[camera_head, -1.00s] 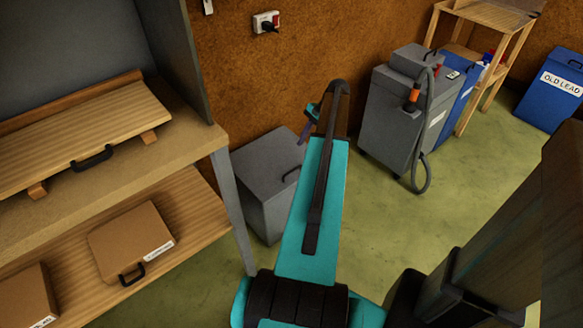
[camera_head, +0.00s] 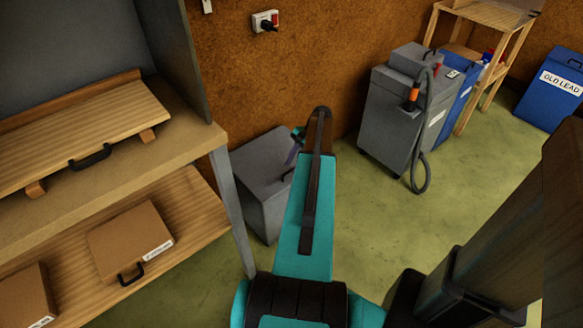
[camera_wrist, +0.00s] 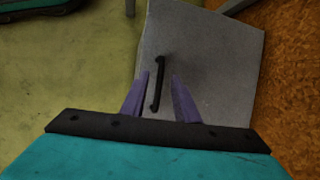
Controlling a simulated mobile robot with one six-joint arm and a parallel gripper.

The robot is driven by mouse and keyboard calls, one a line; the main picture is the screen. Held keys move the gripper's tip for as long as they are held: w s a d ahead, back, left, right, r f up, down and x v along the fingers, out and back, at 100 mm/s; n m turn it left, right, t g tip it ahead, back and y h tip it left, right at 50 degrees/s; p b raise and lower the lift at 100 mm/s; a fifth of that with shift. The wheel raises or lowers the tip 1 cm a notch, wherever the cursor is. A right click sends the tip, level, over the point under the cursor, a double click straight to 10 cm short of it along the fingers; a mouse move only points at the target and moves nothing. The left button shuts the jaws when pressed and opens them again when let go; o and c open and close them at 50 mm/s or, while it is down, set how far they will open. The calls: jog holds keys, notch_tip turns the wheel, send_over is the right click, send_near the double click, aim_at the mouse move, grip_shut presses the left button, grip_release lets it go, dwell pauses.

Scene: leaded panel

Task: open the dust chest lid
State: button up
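The dust chest (camera_head: 262,185) is a grey box on the floor beside the workbench leg. Its lid (camera_wrist: 208,55) is flat and down, and fills the middle of the wrist view. A black bar handle (camera_wrist: 158,84) is on the lid. My gripper (camera_wrist: 159,82) is open, with its two purple fingers on either side of the handle in the wrist view. I cannot tell how far above the handle the fingertips are. In the head view my gripper (camera_head: 296,148) is partly hidden behind my arm, over the right side of the lid.
A grey machine with a hose (camera_head: 393,120) stands to the right by the wall. The green floor (camera_head: 400,235) between is clear.

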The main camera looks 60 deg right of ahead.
jog(key=shift+x, duration=1.1)
grip_shut()
